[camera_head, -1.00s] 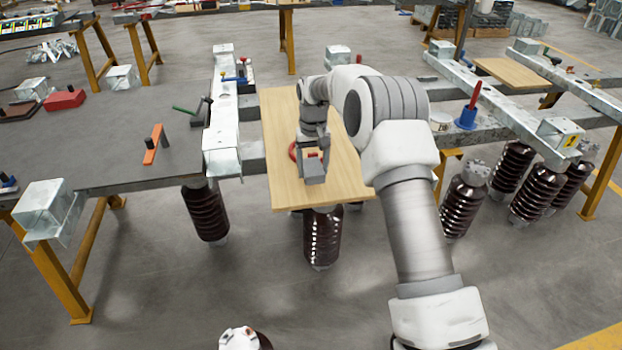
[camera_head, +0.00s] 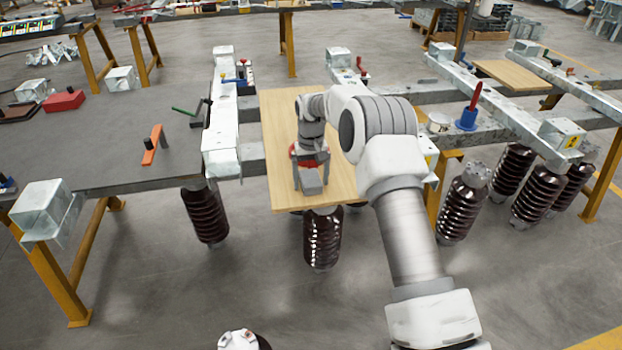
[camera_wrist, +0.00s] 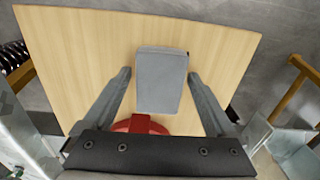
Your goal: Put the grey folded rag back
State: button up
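The grey folded rag (camera_wrist: 160,82) is a flat grey rectangle over the light wooden board (camera_wrist: 75,40). In the head view the rag (camera_head: 312,184) shows near the front part of the board (camera_head: 280,115), just below my gripper (camera_head: 311,178). In the wrist view my gripper (camera_wrist: 158,78) is open. Its two fingers stand on either side of the rag with a gap at each side. I cannot tell the exact height of the fingertips above the board.
A red round thing (camera_wrist: 143,124) is close by the rag, partly hidden by my gripper. Metal beams (camera_head: 221,115) flank the board. A grey table with an orange-handled tool (camera_head: 153,145) stands at left. A blue holder (camera_head: 467,118) is at right.

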jog(key=shift+o, duration=0.3)
notch_tip(320, 180, up, 12)
jog(key=r+p, duration=0.1)
jog(key=p, duration=0.1)
notch_tip(320, 180, up, 11)
jog(key=t, duration=0.1)
send_over(311, 179)
jog(key=s+d, duration=0.4)
jog(key=s, duration=0.2)
jog(key=s+d+r+t, duration=0.2)
jog(key=s+d+r, duration=0.2)
jog(key=s+r, duration=0.45)
jog(key=s+d+f+m+t, duration=0.1)
jog(key=s+d+f, duration=0.1)
jog(key=s, duration=1.1)
jog(key=s+d+f+m+t, duration=0.1)
jog(key=s+d, duration=0.2)
jog(key=s, duration=1)
jog(key=shift+f+t, duration=0.3)
jog(key=shift+f, duration=0.05)
jog(key=shift+d, duration=0.1)
